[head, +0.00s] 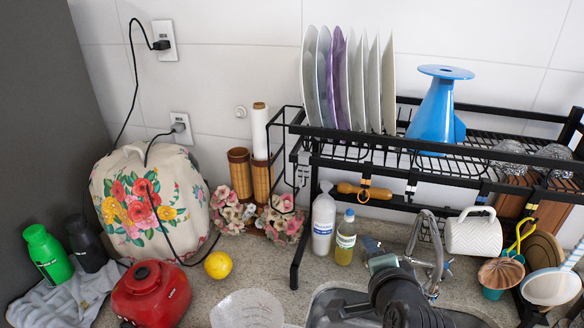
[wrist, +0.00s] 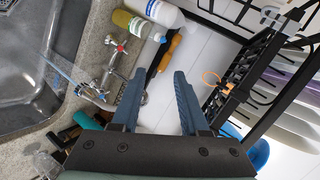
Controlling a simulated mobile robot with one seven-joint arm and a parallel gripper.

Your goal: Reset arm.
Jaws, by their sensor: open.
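My gripper (wrist: 158,78) is open, with two blue fingers spread apart and nothing between them. In the head view my gripper (head: 371,244) is small and partly hidden by my own dark wrist, low in front of the black rack (head: 294,262) and beside the faucet (head: 437,255). In the wrist view the fingers point toward the white tiled wall, with the rack (wrist: 268,88) to the right and the sink (wrist: 30,60) to the left. No contact between the fingers and any object is visible.
White plates (head: 388,85) and a blue vase-like piece (head: 433,110) stand on the rack. A white bottle (head: 323,222) and a yellow-green bottle (head: 345,240) stand below. A red container (head: 150,292) and lemon (head: 218,265) sit left.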

